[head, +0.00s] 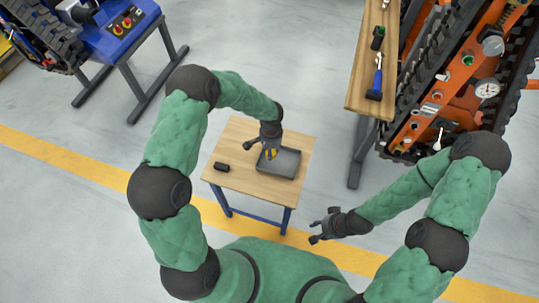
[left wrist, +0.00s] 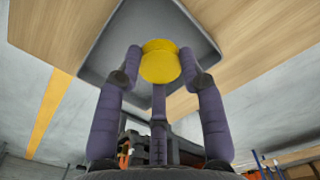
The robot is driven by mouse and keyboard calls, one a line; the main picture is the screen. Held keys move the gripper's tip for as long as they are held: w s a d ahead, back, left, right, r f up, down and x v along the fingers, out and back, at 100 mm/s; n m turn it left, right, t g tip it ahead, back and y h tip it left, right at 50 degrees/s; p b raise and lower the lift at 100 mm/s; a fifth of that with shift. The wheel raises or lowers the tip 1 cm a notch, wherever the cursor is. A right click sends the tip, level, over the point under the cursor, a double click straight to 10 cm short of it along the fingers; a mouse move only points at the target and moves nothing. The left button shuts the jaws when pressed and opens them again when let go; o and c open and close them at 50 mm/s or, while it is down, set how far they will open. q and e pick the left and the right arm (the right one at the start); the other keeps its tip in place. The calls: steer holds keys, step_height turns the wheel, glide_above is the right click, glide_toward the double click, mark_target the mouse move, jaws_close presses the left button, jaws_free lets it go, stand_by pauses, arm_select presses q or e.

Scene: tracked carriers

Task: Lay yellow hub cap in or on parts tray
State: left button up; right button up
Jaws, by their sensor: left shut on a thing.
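The yellow hub cap (head: 271,154) is between the fingertips of my left gripper (head: 264,150). The tray (left wrist: 100,62) also shows behind the hub cap in the left wrist view. I cannot tell whether the cap touches the tray. My right gripper (head: 320,232) is open and empty, off the table's front right.
A small black object (head: 221,167) lies on the left of the small table (head: 240,183). An orange tracked carrier (head: 450,95) stands at right. A blue machine (head: 118,30) stands at upper left.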

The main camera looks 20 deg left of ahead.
arm_select(q)
steer(key=shift+a+f, duration=0.15)
steer(key=shift+f, duration=0.1)
steer(key=f, duration=0.1)
steer(key=f+b, duration=0.1)
steer(key=f, duration=0.1)
steer(key=shift+w+a+f, duration=0.2)
steer(key=shift+f, duration=0.1)
steer(key=shift+r, duration=0.1)
steer(key=o, duration=0.9)
steer(key=shift+b, duration=0.3)
steer(key=shift+c, duration=0.2)
